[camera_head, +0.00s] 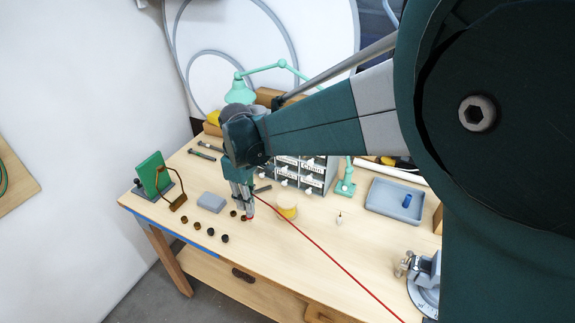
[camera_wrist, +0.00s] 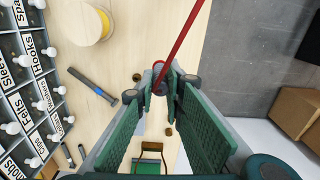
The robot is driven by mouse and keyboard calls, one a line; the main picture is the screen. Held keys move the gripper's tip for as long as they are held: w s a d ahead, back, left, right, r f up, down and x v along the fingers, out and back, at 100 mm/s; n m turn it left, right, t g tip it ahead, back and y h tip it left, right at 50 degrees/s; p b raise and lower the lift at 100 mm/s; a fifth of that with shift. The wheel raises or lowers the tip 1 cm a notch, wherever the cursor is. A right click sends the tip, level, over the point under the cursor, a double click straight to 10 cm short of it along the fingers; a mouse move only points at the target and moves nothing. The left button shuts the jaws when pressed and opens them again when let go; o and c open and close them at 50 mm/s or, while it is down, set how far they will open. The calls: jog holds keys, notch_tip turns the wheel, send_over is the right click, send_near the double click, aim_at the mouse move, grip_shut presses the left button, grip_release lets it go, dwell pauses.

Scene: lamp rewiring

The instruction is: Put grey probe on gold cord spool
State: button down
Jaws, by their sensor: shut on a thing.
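My gripper (camera_head: 246,214) points down over the middle of the bench, and its two fingers also show in the wrist view (camera_wrist: 160,86). They are closed on a small dark grey piece with a red ring, which looks like the grey probe (camera_wrist: 159,89). A red lead (camera_wrist: 186,42) runs from it. Most of the probe is hidden between the fingers. The gold cord spool (camera_head: 288,212) stands on the bench to the right of my gripper, apart from it. In the wrist view the spool (camera_wrist: 88,24) is at the upper left.
A labelled drawer cabinet (camera_head: 312,176) stands behind the spool. A grey box (camera_head: 211,202) and several dark knobs (camera_head: 197,226) lie left of my gripper. A dark-ended tool (camera_wrist: 92,84) lies near the cabinet. A blue-grey tray (camera_head: 385,208) is at right. The red lead crosses the front bench.

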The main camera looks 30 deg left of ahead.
jog(key=w+d+r+n, duration=0.1)
jog(key=w+d+r, duration=0.2)
jog(key=w, duration=0.5)
jog(key=w+d+r+n, duration=0.1)
jog(key=w+d+r, duration=0.2)
jog(key=w+r, duration=0.2)
jog(key=w, duration=0.3)
jog(key=shift+r, duration=0.15)
notch_tip(320, 180, down, 6)
jog(key=shift+f, duration=0.25)
jog(key=shift+f, duration=1.75)
jog(key=shift+f, duration=0.15)
jog(key=c, duration=2.8)
grip_release()
jog(key=o, duration=0.4)
